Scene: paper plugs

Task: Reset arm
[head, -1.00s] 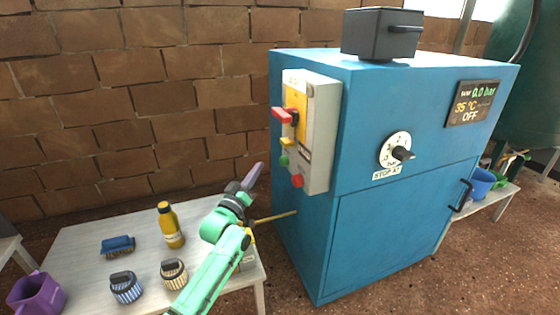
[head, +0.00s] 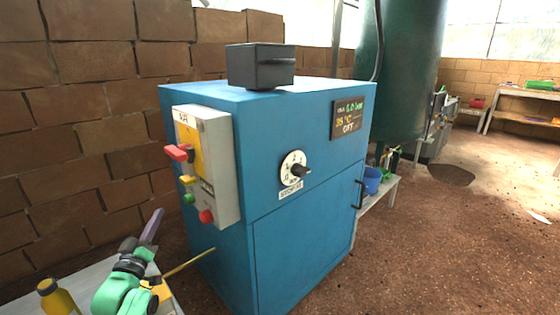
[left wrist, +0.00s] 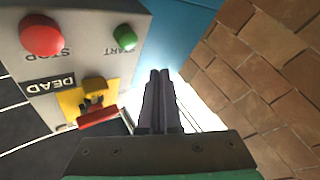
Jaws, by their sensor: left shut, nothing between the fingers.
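My left gripper (head: 150,228) is at the lower left of the head view, in front of the brick wall and left of the blue machine (head: 300,240). Its dark fingers lie together, shut and empty; in the left wrist view the fingertips (left wrist: 160,78) are side by side. The grey control box (head: 224,150) on the machine's side is near the gripper but apart from it. The box carries a red lever (head: 177,152), a green button (head: 188,199) and a red button (head: 206,216). My right gripper is in neither view.
A table with a yellow bottle (head: 55,297) is at the lower left. The machine has a dial (head: 292,170), a display reading OFF (head: 348,116) and a dark box (head: 260,66) on top. A green tank (head: 405,75) stands behind. Open dirt floor (head: 450,250) lies to the right.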

